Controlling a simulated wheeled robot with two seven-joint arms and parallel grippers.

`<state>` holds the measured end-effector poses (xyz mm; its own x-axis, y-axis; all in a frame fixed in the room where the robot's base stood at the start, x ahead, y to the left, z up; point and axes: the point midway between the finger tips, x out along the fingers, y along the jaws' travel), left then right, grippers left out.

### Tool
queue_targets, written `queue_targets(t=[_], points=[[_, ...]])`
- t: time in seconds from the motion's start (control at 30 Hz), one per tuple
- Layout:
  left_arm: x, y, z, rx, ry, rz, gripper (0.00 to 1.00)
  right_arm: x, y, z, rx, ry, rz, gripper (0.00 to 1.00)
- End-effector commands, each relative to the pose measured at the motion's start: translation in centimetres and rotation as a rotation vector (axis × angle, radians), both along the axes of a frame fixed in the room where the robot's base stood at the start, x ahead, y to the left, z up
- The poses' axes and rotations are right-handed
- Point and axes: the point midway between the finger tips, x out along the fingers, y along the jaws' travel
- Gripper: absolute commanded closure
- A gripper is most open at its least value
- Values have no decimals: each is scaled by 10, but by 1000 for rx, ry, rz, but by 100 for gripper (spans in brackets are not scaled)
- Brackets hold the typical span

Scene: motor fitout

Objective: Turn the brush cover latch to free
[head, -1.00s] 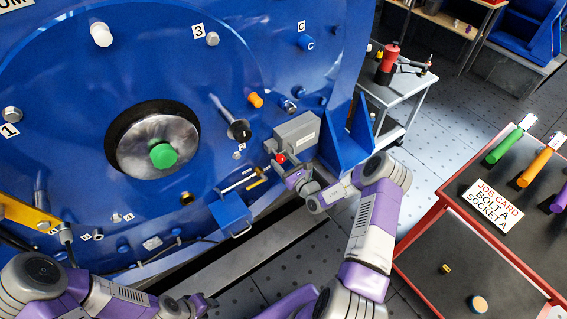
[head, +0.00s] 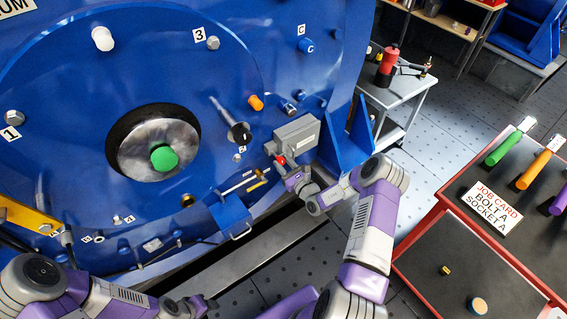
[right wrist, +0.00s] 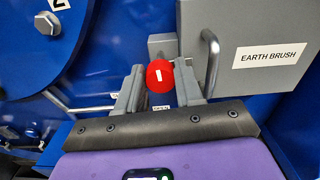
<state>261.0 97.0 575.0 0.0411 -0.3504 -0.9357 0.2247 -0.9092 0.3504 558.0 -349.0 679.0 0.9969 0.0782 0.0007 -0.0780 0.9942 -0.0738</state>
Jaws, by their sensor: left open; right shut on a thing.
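The brush cover is a grey box (head: 297,134) on the blue motor housing, labelled EARTH BRUSH in the right wrist view (right wrist: 262,68). The latch is a red round knob with a white mark (right wrist: 159,76), just left of the box; it also shows in the head view (head: 280,160). My right gripper (right wrist: 160,92) is shut on the red latch knob, one finger on each side. The white mark stands near upright in the right wrist view. My left gripper (head: 205,304) is open and empty, low in the head view, away from the latch.
A metal handle (right wrist: 210,60) juts from the box's left side. A blue open-topped box (head: 236,222) with a yellow-handled part sits below left. A red cart (head: 445,215) with coloured handles and a job card stands at right. A grey trolley (head: 395,90) stands behind.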

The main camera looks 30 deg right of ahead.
Motion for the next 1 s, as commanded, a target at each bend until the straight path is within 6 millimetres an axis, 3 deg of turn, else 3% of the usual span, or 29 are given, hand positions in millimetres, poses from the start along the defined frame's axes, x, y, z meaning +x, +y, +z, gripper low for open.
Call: queue_targets(t=[0.4,1.0], points=[[0,0,26,0,0,0,57,-1,2,1,-339,-24,2,95],[0,0,49,0,0,0,57,-1,3,-1,-906,-69,2,95]])
